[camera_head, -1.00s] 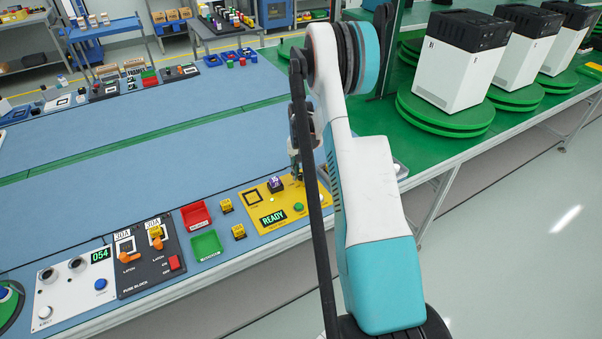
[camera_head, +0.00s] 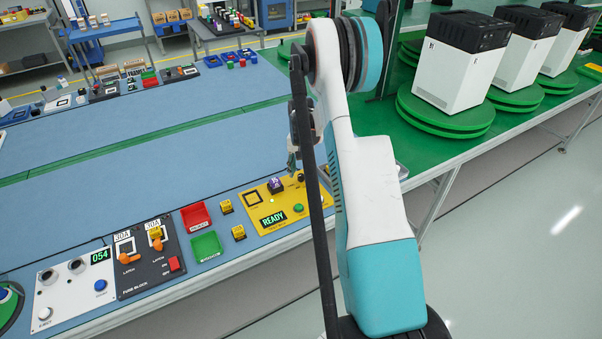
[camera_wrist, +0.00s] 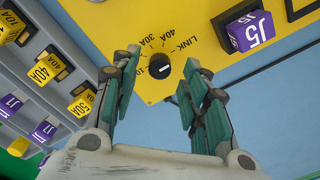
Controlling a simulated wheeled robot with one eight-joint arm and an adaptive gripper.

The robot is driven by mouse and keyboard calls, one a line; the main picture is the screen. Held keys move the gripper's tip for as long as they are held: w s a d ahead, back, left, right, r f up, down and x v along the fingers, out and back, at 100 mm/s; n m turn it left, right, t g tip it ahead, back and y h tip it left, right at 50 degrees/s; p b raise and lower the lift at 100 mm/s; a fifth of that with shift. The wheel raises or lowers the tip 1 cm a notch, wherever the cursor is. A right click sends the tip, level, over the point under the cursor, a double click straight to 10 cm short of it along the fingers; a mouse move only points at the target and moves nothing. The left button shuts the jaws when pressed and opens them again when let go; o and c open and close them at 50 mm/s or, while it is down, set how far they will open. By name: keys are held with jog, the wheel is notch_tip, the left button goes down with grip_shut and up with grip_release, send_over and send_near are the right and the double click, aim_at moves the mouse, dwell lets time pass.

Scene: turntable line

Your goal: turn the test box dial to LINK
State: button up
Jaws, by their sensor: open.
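The yellow test box (camera_head: 257,213) lies on the blue line surface, its READY display lit. Its black dial (camera_head: 301,177) is at the far right of the box, close to my arm. In the wrist view the dial (camera_wrist: 160,66) is a round knob with a short white mark, ringed by amp labels and a LINK label (camera_wrist: 180,45). Which label the mark points at is unclear. My gripper (camera_wrist: 164,80) is open and empty, its fingers to either side of the dial in the picture and apart from it. In the head view my gripper (camera_head: 293,160) is partly behind my arm.
A purple J5 block (camera_wrist: 250,31) sits on the box near the dial. A grey rack (camera_wrist: 50,100) of yellow and purple blocks shows at the left of the wrist view. Red (camera_head: 196,217) and green (camera_head: 206,247) trays and a fuse block panel (camera_head: 150,275) are left of the box.

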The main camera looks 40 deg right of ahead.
aim_at(301, 175)
notch_tip(301, 175, up, 10)
jog(key=shift+r, duration=0.25)
dwell(0.6)
